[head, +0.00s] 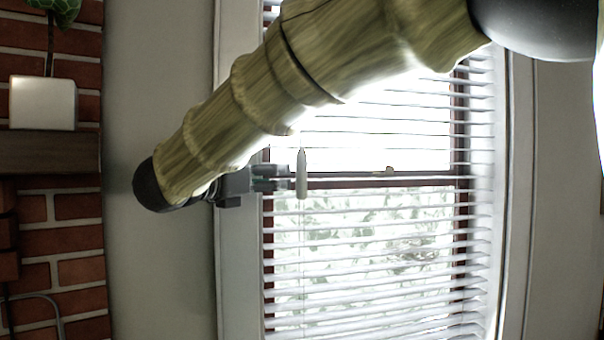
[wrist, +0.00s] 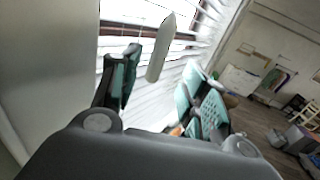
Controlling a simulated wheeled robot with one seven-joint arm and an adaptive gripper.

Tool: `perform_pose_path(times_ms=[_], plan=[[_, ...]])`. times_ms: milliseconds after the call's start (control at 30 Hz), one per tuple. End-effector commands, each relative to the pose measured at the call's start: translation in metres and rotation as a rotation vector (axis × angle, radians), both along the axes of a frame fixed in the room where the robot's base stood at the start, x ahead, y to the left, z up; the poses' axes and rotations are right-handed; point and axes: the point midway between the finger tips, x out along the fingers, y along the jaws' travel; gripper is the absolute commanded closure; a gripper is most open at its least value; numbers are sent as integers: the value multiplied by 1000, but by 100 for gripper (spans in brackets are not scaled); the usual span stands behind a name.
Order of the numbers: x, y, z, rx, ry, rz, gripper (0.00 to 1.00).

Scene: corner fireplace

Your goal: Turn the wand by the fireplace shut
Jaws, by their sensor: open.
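The wand (head: 301,174) is a short pale tapered handle hanging upright in front of the window blind. In the wrist view the wand (wrist: 161,48) looks tilted and stands ahead of the gap between the fingers. My gripper (head: 284,179) reaches in from the left at the wand's height, its fingertips close to the wand; I cannot tell if they touch it. In the wrist view my gripper (wrist: 160,88) is open, with one teal-padded finger on each side and nothing held. The blind (head: 370,255) has its slats tilted open, with light and foliage showing between them.
A brick fireplace wall (head: 70,240) with a wooden mantel (head: 45,152) is at the left, bearing a white plant pot (head: 43,103). A grey wall strip and white window frame (head: 237,265) lie between. My arm crosses the upper window. The wrist view shows open room at right.

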Motion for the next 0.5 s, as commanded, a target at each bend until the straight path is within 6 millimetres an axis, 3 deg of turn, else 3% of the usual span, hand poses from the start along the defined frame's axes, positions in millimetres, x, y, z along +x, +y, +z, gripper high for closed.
perform_pose_path(times_ms=[167,500], plan=[[1,-3,8,23,-16,-6,55],[41,-35,9,21,-14,-5,55]])
